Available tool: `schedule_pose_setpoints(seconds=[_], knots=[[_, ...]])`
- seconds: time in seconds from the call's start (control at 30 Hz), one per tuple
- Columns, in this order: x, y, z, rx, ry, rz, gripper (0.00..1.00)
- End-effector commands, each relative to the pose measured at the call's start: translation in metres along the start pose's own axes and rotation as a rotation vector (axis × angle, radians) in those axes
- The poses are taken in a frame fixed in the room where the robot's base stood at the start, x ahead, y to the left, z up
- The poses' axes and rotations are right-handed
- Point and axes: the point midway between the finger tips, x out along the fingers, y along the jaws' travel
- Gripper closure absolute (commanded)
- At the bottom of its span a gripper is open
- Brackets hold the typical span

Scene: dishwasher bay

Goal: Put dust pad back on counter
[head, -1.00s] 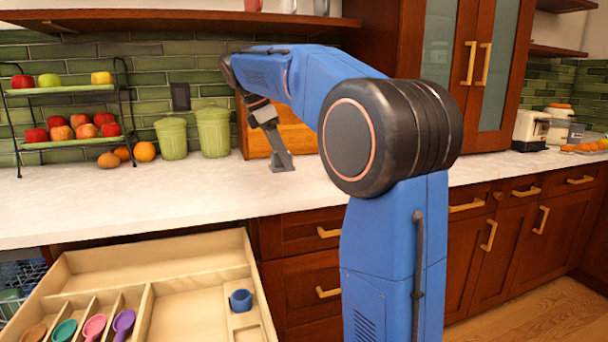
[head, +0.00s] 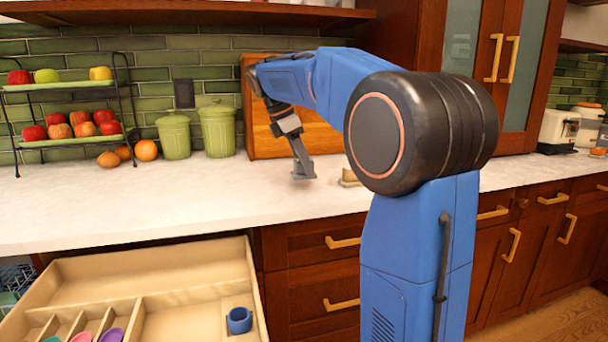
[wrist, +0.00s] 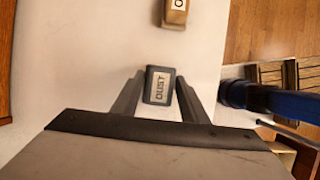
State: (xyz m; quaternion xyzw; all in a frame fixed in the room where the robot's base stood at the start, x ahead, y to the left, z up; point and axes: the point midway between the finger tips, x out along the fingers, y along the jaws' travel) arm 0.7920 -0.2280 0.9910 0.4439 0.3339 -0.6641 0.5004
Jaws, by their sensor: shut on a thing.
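The dust pad (wrist: 158,86) is a small dark block with a pale label reading "DUST". In the wrist view it sits between the two fingers of my gripper (wrist: 157,92), which is shut on it. In the head view my gripper (head: 303,174) points down over the white counter (head: 215,192), in front of the wooden board. The pad cannot be told apart from the fingers there. I cannot tell whether the pad touches the counter or hangs just above it.
A tan block (wrist: 176,12) with a label lies on the counter beyond the pad; it also shows in the head view (head: 349,178), right of my gripper. Green canisters (head: 217,128) and a fruit rack (head: 70,144) stand left. An open drawer (head: 150,262) juts out below. Bare counter lies between.

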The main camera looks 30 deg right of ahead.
Motion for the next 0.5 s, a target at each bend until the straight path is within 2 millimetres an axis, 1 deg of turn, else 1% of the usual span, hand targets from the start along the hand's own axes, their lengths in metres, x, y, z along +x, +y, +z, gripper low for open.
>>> schedule_pose_setpoints(seconds=[0.1,0.2,0.5], knots=[[0.016,-0.001,-0.006,-0.001,0.000,-0.002,0.85],[0.026,0.000,-0.011,0.000,0.000,-0.001,0.85],[0.029,0.000,-0.012,0.000,0.000,0.000,0.85]])
